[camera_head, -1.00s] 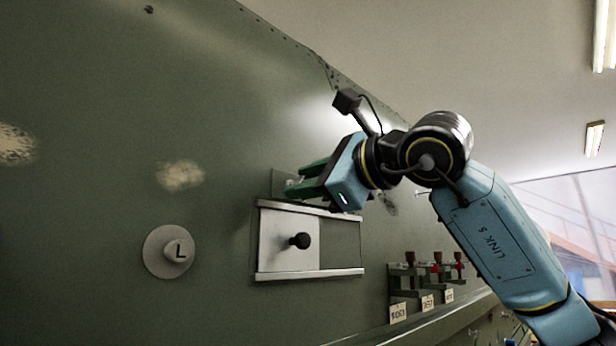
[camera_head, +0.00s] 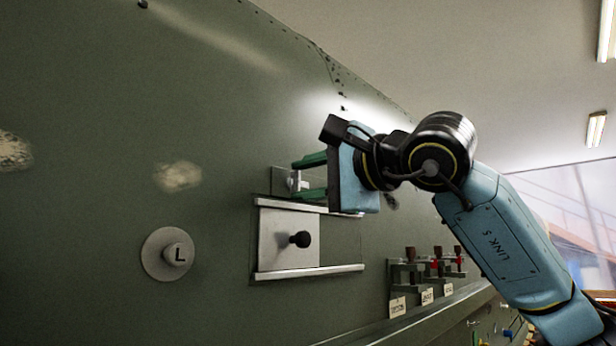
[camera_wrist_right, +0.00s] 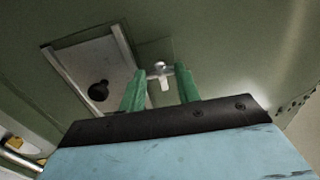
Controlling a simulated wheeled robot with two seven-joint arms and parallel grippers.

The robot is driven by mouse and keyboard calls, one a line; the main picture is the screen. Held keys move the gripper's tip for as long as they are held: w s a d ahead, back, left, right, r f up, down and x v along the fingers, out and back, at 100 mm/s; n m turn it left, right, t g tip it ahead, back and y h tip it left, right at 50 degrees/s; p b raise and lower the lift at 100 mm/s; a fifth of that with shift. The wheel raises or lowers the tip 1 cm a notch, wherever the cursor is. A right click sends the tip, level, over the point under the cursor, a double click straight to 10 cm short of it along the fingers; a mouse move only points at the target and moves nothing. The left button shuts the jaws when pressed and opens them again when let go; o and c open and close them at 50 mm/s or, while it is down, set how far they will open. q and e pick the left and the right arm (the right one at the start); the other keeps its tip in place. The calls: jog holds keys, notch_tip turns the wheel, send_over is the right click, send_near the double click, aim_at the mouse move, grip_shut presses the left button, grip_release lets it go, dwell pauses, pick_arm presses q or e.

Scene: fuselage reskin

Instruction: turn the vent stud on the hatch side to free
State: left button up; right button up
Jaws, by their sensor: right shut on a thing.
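The vent stud (camera_head: 292,181) is a small pale metal stud on a grey plate (camera_head: 278,180), just above the hatch on the green fuselage wall. My right gripper (camera_head: 298,178) reaches it from the right, its two green fingers one above the other. In the right wrist view, the stud (camera_wrist_right: 162,71) with its pale tab sits between the fingertips of my right gripper (camera_wrist_right: 164,75), which is shut on it. The hatch (camera_head: 285,240) is a pale sliding panel between two rails with a black knob (camera_head: 300,239). My left gripper is not in view.
Several red-and-brown-topped clamps (camera_head: 437,262) with tags stand on a ledge at the lower right. The wall around the L knob is clear.

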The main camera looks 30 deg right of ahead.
dwell(0.4)
jog(key=o, duration=1)
jog(key=b+v, duration=0.3)
jog(key=v, duration=1)
jog(key=shift+s+d, duration=0.1)
jog(key=shift+s, duration=0.15)
